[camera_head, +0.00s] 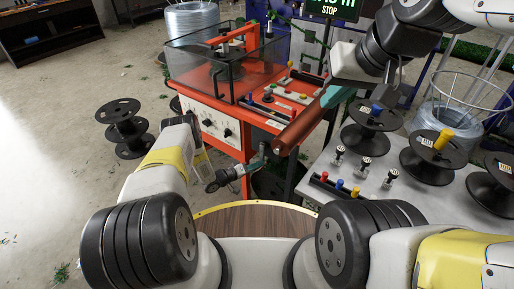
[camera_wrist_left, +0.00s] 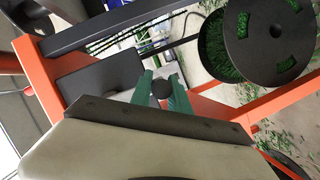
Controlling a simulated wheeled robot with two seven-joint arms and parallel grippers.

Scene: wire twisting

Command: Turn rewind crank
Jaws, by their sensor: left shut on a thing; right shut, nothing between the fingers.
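The red-orange machine (camera_head: 240,125) stands in the middle of the head view, with a red roller (camera_head: 297,130) sticking out at its front right. My left gripper (camera_head: 258,163) is low at the machine's front, below the roller's near end. In the left wrist view its green fingers (camera_wrist_left: 161,95) are shut on a round black knob (camera_wrist_left: 161,89), seen end-on, which I take for the crank handle. The rest of the crank is hard to make out. My right gripper (camera_head: 331,96) is shut and empty near the roller's upper end.
A grey table (camera_head: 330,172) at the right carries several black spools (camera_head: 367,140) and small coloured plugs. A wire basket (camera_head: 470,90) stands behind it. Black spools (camera_head: 124,128) stand on the floor at left. A round wooden top (camera_head: 255,218) is close in front.

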